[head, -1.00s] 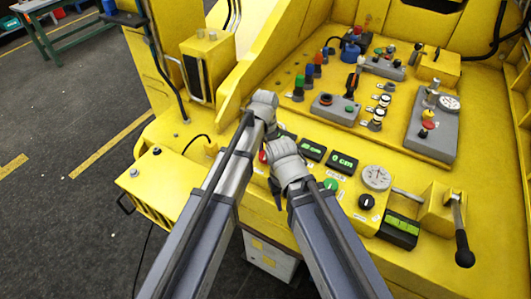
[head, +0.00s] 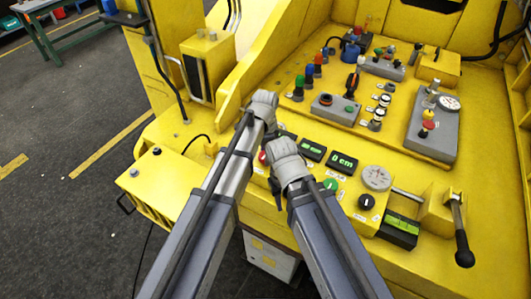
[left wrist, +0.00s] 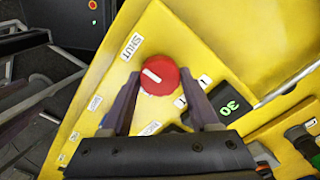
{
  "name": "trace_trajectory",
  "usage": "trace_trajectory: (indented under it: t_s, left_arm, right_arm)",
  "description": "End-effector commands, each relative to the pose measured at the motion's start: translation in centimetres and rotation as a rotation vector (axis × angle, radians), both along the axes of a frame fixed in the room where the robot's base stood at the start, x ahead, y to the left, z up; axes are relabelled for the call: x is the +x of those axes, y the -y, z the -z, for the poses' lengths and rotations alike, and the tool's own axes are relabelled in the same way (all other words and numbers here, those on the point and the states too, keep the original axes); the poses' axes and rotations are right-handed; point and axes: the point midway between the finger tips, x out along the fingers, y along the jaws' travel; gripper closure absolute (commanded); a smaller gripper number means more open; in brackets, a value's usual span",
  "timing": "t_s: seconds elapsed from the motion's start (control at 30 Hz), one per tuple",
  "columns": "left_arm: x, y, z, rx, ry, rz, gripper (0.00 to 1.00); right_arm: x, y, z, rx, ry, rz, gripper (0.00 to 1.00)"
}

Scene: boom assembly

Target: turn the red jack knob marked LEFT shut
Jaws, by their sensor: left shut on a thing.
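In the left wrist view a round red knob (left wrist: 159,75) with a white bar mark sits on a yellow panel. A label reading SHUT lies beside it; I cannot read the word LEFT. My left gripper (left wrist: 160,92) has a dark finger on each side of the knob and is shut on it. In the head view the fingers of my left gripper (head: 262,108) are hidden behind its grey wrist. My right gripper (head: 284,162) is lower, over the front panel, its fingers mostly hidden. A red round thing (head: 263,157) shows between the arms; I cannot tell if it is the same knob.
A lit green display (left wrist: 230,104) is close to the right finger in the wrist view. A lever (head: 460,235) stands farther right.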

Motion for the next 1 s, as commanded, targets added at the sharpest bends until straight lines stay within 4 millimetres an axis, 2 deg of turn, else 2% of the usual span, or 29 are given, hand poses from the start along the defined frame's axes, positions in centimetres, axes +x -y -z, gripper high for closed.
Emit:
trace_trajectory:
  t_s: [0.13, 0.17, 0.4, 0.77, 1.0]
  left_arm:
    - [0.0, 0.0, 0.0, 0.0, 0.0, 0.002, 0.94]
    - [0.0, 0.0, 0.0, 0.0, 0.0, 0.002, 0.36]
    - [0.0, 0.0, 0.0, 0.0, 0.0, 0.001, 0.09]
    - [0.0, 0.0, -0.3, 0.0, 0.0, 0.0, 0.09]
    - [0.0, 0.0, -2.2, 0.0, 0.0, 0.0, 0.09]
  right_arm:
    - [0.0, 0.0, 0.0, 0.0, 0.0, 0.0, 0.6]
    - [0.0, 0.0, 0.0, 0.0, 0.0, 0.0, 0.6]
    - [0.0, 0.0, 0.0, 0.0, 0.0, 0.0, 0.6]
    - [0.0, 0.0, -0.3, 0.0, 0.0, 0.0, 0.6]
    - [0.0, 0.0, -2.2, 0.0, 0.0, 0.001, 0.6]
